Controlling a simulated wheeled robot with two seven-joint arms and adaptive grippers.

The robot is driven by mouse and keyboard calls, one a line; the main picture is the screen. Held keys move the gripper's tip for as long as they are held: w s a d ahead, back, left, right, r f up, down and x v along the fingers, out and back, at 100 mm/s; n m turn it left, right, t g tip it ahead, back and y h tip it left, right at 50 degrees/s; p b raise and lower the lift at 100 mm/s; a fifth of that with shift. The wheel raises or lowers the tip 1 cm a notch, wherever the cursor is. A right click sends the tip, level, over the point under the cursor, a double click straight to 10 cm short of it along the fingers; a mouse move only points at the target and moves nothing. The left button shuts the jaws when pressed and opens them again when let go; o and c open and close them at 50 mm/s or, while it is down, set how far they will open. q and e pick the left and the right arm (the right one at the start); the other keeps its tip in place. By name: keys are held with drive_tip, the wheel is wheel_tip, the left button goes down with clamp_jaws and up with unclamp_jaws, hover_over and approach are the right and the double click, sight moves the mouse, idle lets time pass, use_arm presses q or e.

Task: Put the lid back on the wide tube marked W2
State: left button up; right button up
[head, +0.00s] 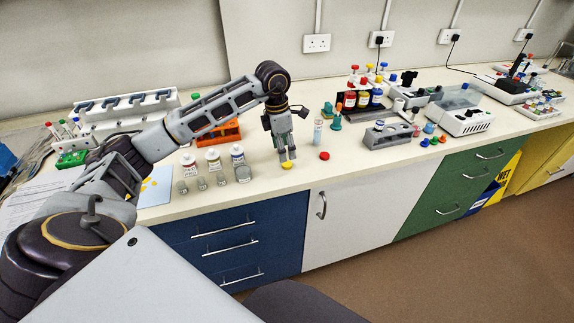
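My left gripper (287,156) points straight down over the bench, its fingertips just above a small yellow lid (287,166). I cannot tell whether the fingers touch the lid or how far apart they are. A red lid (324,156) lies on the bench to the right of the gripper. A clear, pale tube (318,131) stands upright behind the red lid. The W2 mark is too small to read on any tube, so I cannot tell which one it is. My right gripper is not in view.
Several white bottles (213,160) and small grey pieces (202,184) stand left of the gripper, with an orange rack (226,134) behind. A teal piece (336,122) and a grey block (392,135) stand to the right. The bench's front edge (310,184) is close.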

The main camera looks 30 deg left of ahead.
sight(287, 163)
use_arm(q)
drive_tip(key=shift+w+d+f, duration=0.1)
drive_tip(key=shift+d+f, duration=0.1)
drive_tip(key=shift+f, duration=1.1)
drive_tip(key=shift+w+d+f, duration=0.1)
drive_tip(key=shift+d+f, duration=0.05)
drive_tip(key=shift+f, duration=1.1)
drive_tip(key=c, duration=0.7)
